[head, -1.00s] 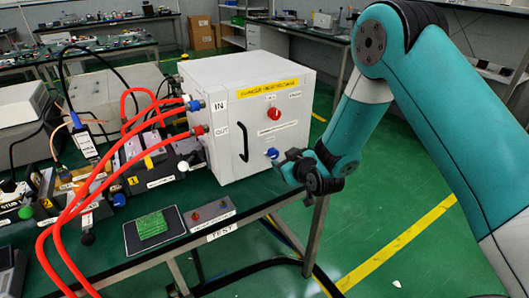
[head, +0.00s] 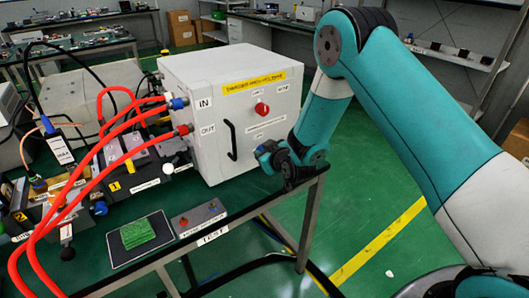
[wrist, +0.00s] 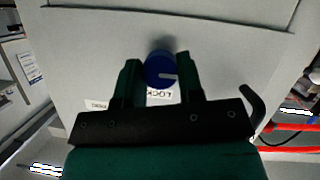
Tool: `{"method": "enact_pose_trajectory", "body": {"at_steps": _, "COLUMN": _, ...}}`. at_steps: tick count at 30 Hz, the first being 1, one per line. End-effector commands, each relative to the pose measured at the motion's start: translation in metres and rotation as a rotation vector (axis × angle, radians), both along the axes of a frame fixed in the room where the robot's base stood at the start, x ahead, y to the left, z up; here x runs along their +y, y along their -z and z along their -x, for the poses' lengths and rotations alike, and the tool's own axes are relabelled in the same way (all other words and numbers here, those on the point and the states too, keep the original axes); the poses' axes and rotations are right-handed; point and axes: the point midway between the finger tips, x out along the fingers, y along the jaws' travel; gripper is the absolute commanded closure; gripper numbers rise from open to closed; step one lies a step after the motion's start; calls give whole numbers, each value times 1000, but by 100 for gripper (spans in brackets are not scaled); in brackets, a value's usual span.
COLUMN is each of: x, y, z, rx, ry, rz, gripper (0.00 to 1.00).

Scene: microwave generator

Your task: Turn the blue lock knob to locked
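The blue lock knob (wrist: 160,67) is on the front panel of the white cabinet (head: 203,135). In the wrist view its white mark points right, and an upside-down LOCK label (wrist: 159,94) sits just below it. My gripper (wrist: 158,73) is open, with one finger on each side of the knob. The right finger is very close to the knob; I cannot tell whether it touches. A small gap shows on the left. In the head view my gripper (head: 265,152) is at the panel's lower right and hides most of the knob.
A red knob (head: 262,109) is higher on the panel, and a black door handle (head: 231,141) is to the left. Red hoses (head: 120,122) run from the cabinet's left side. The cabinet stands on a green bench with a test pad (head: 139,233) in front.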

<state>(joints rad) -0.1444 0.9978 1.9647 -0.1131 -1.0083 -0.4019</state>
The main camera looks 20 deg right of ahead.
Motion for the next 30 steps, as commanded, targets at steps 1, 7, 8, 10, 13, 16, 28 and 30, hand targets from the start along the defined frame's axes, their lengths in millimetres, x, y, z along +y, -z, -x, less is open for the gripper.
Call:
{"method": "enact_pose_trajectory", "body": {"at_steps": 1, "x": 0, "y": 0, "z": 0, "rx": -1, "ry": 1, "rz": 0, "gripper": 89}}
{"method": "enact_pose_trajectory", "body": {"at_steps": 7, "x": 0, "y": 0, "z": -1, "rx": 0, "ry": 1, "rz": -6, "gripper": 89}}
{"method": "enact_pose_trajectory", "body": {"at_steps": 8, "x": 0, "y": 0, "z": -1, "rx": 1, "ry": 1, "rz": -11, "gripper": 89}}
{"method": "enact_pose_trajectory", "body": {"at_steps": 10, "x": 0, "y": 0, "z": -1, "rx": 6, "ry": 1, "rz": -25, "gripper": 89}}
{"method": "enact_pose_trajectory", "body": {"at_steps": 13, "x": -1, "y": 1, "z": -1, "rx": 16, "ry": 2, "rz": -60, "gripper": 89}}
{"method": "enact_pose_trajectory", "body": {"at_steps": 16, "x": -1, "y": 2, "z": -1, "rx": 32, "ry": 1, "rz": -114, "gripper": 89}}
{"method": "enact_pose_trajectory", "body": {"at_steps": 28, "x": -3, "y": 4, "z": -2, "rx": 138, "ry": 2, "rz": -447, "gripper": 89}}
{"method": "enact_pose_trajectory", "body": {"at_steps": 30, "x": -3, "y": 4, "z": -2, "rx": 159, "ry": 1, "rz": -511, "gripper": 89}}
